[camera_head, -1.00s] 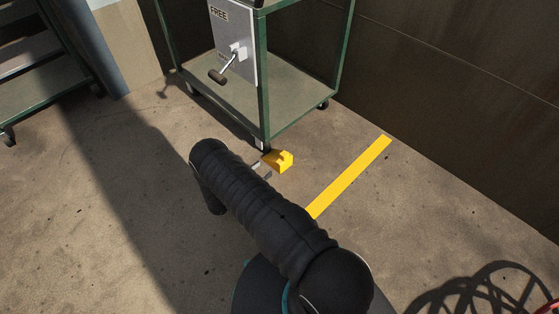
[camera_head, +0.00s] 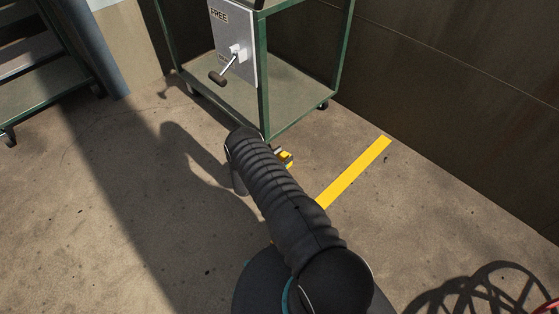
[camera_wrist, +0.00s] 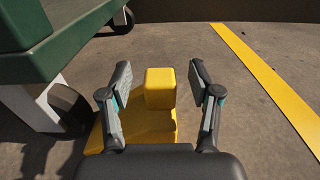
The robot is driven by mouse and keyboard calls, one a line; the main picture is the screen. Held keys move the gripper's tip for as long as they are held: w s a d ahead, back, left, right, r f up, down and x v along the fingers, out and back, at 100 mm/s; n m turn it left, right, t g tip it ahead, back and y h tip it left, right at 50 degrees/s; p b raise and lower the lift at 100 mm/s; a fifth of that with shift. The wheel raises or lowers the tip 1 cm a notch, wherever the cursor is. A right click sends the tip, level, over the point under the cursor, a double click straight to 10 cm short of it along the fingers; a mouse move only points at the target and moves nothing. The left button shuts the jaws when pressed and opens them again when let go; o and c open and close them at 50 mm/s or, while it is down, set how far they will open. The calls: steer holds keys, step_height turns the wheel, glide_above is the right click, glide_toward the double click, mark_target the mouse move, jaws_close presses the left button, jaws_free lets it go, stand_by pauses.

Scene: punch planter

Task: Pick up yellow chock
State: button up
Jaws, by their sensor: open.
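The yellow chock (camera_wrist: 160,88) lies on the concrete floor beside the cart's wheel. In the wrist view its raised block stands between the two open fingers of my gripper (camera_wrist: 159,98), with a gap on each side. Its flat lower part reaches left toward the wheel and under my gripper, which hides some of it. In the head view only a small piece of the chock (camera_head: 286,157) shows past my arm. My fingers are mostly hidden there behind my arm.
The green cart (camera_head: 262,85) stands just behind the chock, and its near wheel (camera_wrist: 70,108) is close to my left finger. A yellow floor stripe (camera_head: 354,172) runs to the right. Dark wall panels (camera_head: 450,90) stand beyond. Open floor lies left and right.

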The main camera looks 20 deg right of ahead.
steer(key=shift+w+d, duration=0.15)
steer(key=shift+d, duration=0.25)
jaws_close()
